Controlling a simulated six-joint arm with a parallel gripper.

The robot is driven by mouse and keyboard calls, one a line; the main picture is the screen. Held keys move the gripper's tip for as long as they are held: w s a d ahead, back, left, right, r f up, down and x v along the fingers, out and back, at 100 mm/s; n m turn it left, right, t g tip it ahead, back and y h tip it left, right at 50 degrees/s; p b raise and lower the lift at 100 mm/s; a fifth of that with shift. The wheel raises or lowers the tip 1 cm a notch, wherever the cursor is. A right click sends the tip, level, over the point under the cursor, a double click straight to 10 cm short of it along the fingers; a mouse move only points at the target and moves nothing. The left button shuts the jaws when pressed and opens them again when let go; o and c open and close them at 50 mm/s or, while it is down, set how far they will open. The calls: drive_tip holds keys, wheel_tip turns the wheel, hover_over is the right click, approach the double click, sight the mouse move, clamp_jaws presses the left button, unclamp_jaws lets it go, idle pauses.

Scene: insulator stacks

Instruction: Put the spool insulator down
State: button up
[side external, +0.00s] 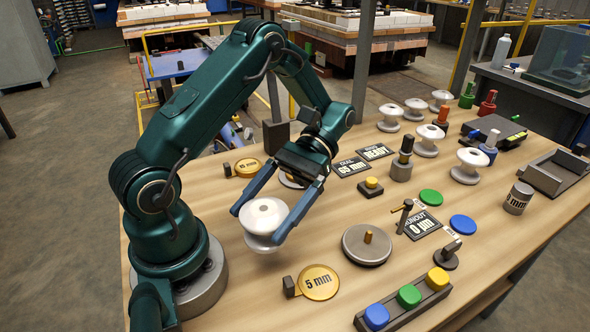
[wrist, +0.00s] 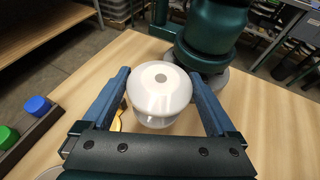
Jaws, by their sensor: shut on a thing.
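The white spool insulator (side external: 264,214) is between the blue fingers of my gripper (side external: 259,224), on the left part of the wooden table near my base. It looks upright, with its round top facing up. In the wrist view the spool insulator (wrist: 161,92) sits between the two fingers of my gripper (wrist: 160,76), which are shut on it. Its lower flange is low over the table; I cannot tell whether it touches the wood. Several more white spool insulators (side external: 427,140) stand at the back right of the table.
A brass 5 mm disc (side external: 319,283) lies in front of the spool, and a round grey turntable (side external: 367,245) stands to its right. A block with blue, green and yellow buttons (side external: 408,297) is at the front edge.

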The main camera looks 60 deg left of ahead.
drive_tip(key=s+a+f+m+g+y, duration=0.1)
drive_tip(key=s+a+m+y, duration=0.2)
drive_tip(key=a+m+y, duration=0.5)
drive_tip(key=w+a+r+m+t+y, duration=0.4)
drive_tip(key=a+m+t+y, duration=0.15)
drive_tip(key=a, duration=0.25)
drive_tip(key=w+a+r+m+t+y, duration=0.3)
drive_tip(key=w+a+m+t+y, duration=0.15)
drive_tip(key=a+m, duration=0.35)
drive_tip(key=shift+n+t+y, duration=0.4)
drive_tip(key=shift+n+y, duration=0.05)
drive_tip(key=shift+y, duration=0.05)
drive_tip(key=w+d+f, duration=0.1)
drive_tip(key=w+f, duration=0.1)
drive_tip(key=w, duration=0.1)
drive_tip(key=w+d+f, duration=0.2)
drive_tip(key=w, duration=0.2)
drive_tip(key=w+d+f, duration=0.2)
drive_tip(key=w, duration=0.1)
drive_tip(key=shift+w+d+f, duration=0.1)
drive_tip(key=shift+w+d, duration=0.05)
drive_tip(key=shift+d, duration=0.1)
drive_tip(key=shift+f, duration=2)
drive_tip(key=shift+f, duration=0.15)
